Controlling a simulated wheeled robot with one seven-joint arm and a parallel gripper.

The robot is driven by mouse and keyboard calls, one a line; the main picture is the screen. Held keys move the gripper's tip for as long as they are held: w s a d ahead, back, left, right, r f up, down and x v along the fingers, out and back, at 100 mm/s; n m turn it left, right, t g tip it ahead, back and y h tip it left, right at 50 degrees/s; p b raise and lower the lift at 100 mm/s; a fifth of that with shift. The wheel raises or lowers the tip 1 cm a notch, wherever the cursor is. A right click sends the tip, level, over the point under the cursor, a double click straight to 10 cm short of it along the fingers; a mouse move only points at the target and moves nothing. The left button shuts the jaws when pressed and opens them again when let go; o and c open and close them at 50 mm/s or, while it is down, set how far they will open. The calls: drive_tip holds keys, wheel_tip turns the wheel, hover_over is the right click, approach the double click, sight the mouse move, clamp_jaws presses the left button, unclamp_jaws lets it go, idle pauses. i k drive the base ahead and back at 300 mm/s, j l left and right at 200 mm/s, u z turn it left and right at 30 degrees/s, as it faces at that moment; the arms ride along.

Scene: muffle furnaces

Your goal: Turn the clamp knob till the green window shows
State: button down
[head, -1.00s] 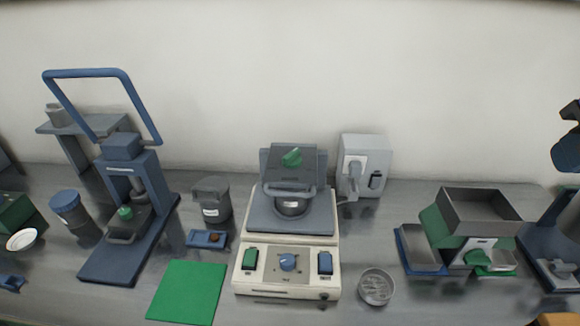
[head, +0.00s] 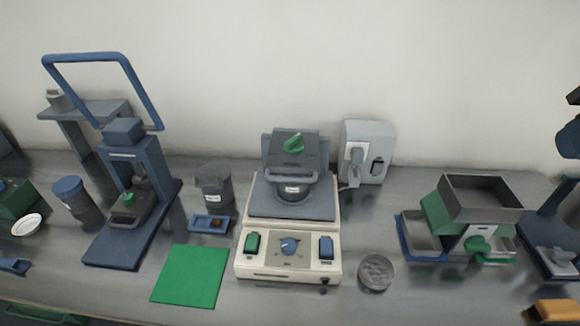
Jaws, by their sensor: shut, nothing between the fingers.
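A green winged knob (head: 294,144) sits on top of the dark clamp block of a cream and grey machine (head: 288,268) in the middle of the bench. It appears to be the clamp knob. I cannot make out a green window on the clamp at this size. The machine's front has a green switch (head: 252,243), a blue dial (head: 289,246) and a blue switch (head: 326,247). My gripper is not in view.
A blue press (head: 143,180) with a raised handle stands at left. A green mat (head: 190,275) lies front left, and a round grey dish (head: 376,272) front right. A grey box (head: 367,152) is behind. A green and grey hopper device (head: 470,215) stands at right.

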sight(295, 146)
drive_tip(key=j, duration=1.35)
